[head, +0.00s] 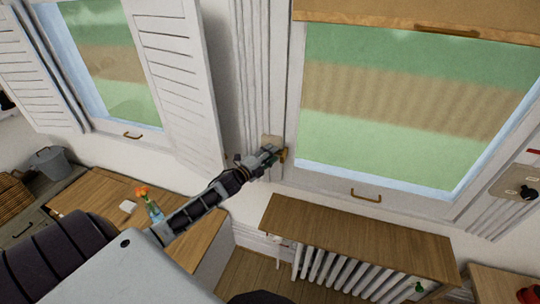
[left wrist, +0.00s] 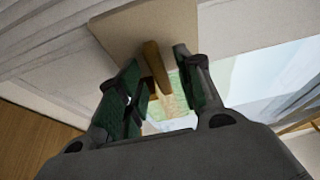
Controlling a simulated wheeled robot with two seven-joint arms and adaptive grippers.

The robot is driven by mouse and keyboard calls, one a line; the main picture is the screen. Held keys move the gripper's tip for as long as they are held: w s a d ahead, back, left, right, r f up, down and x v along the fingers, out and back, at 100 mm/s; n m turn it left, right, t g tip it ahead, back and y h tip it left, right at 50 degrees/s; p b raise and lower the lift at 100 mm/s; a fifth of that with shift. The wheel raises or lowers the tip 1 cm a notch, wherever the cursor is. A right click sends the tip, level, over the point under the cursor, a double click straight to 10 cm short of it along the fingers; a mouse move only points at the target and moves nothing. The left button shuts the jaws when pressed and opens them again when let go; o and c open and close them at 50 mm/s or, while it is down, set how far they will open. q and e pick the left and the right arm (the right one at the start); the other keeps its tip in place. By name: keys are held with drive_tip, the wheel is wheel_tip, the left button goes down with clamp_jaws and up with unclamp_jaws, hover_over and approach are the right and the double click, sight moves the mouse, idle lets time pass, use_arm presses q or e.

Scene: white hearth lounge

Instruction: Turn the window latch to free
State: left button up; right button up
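The window latch is a brass lever (left wrist: 157,66) on a beige plate (left wrist: 130,28), fixed to the white frame at the left side of the right-hand window. In the head view the plate (head: 272,140) shows just above my left gripper (head: 271,156), with a bit of the brass latch (head: 284,154) beside the fingers. In the left wrist view my left gripper (left wrist: 162,85) is open, with its green-padded fingers on either side of the lever. The lever is nearer the left finger; I cannot tell whether they touch. My right gripper is not in view.
A wooden-topped radiator cover (head: 360,236) stands below the window. An open white shutter (head: 178,80) is left of the latch. A switch panel (head: 517,184) is at the far right.

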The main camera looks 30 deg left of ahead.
use_arm(q)
clamp_jaws()
drive_tip(key=shift+f, duration=0.1)
idle(0.4)
drive_tip(key=shift+d+f+n+t+y+b, duration=0.15)
drive_tip(key=shift+n+t+y+b, duration=0.8)
drive_tip(key=shift+n, duration=2.8)
drive_tip(key=shift+d+f+n+t+y+b, duration=0.15)
drive_tip(key=shift+n+t+y+b, duration=0.25)
drive_tip(key=shift+n+y+b, duration=2.25)
drive_tip(key=shift+d+f+n+t+y+p, duration=0.15)
drive_tip(key=shift+n+t+y+p, duration=0.45)
drive_tip(key=shift+n, duration=4.3)
